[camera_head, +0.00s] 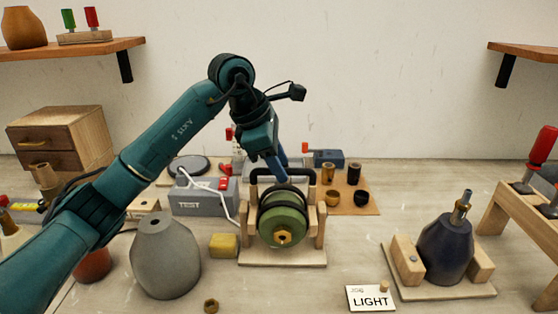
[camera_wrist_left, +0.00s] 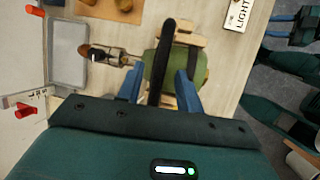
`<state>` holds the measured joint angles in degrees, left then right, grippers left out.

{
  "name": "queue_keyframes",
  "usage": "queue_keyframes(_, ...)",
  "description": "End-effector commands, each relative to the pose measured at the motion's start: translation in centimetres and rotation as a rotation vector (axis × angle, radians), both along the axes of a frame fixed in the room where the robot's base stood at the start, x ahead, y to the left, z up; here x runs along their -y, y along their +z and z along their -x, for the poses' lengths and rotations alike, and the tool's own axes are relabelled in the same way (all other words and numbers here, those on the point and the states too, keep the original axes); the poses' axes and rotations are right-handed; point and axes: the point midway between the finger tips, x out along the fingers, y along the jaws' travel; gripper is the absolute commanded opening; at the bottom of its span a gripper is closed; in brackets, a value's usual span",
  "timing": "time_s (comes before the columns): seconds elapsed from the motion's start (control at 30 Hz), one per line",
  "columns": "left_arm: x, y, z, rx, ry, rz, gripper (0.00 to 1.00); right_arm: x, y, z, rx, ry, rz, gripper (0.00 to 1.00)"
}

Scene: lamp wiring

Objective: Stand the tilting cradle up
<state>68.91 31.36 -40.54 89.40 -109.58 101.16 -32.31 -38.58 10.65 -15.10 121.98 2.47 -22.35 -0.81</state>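The tilting cradle (camera_head: 283,256) is a wooden base with uprights and a black handle (camera_head: 283,172). A green lamp body (camera_head: 284,222) lies on its side in it, its brass-centred end facing the head camera. My left gripper (camera_head: 284,180) is at the handle, partly hidden by its own arm. In the left wrist view its blue fingers (camera_wrist_left: 159,88) are spread, with the black handle (camera_wrist_left: 167,40) between them and gaps showing. The green body (camera_wrist_left: 157,68) is below. My right gripper (camera_wrist_left: 270,26) appears at the right edge of that view, its blue fingers apart and empty.
A grey lamp body (camera_head: 166,260) and a yellow block (camera_head: 223,246) stand left of the cradle. A grey TEST box (camera_head: 204,199) is behind. A dark blue lamp body (camera_head: 446,250) on a wooden stand and a LIGHT card (camera_head: 370,299) are at the right. Bench between cradle and stand is clear.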

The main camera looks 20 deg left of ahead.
Motion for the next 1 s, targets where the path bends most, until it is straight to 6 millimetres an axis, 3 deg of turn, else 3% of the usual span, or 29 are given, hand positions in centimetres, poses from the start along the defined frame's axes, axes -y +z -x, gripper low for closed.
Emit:
queue_keyframes(0.3, 0.08, -0.24, -0.07, 0.000, 0.000, 0.001, 0.35, -0.14, 0.04, -0.10, 0.001, -0.003, -0.003, 0.32)
queue_keyframes(0.73, 0.07, -0.20, -0.05, -0.001, -0.001, 0.001, 0.00, -0.24, 0.03, -0.06, 0.000, -0.001, -0.006, 0.32)
queue_keyframes(1.0, 0.08, -0.20, -0.04, -0.001, 0.000, 0.000, 0.00, -0.25, 0.02, -0.05, 0.000, -0.001, -0.006, 0.32)
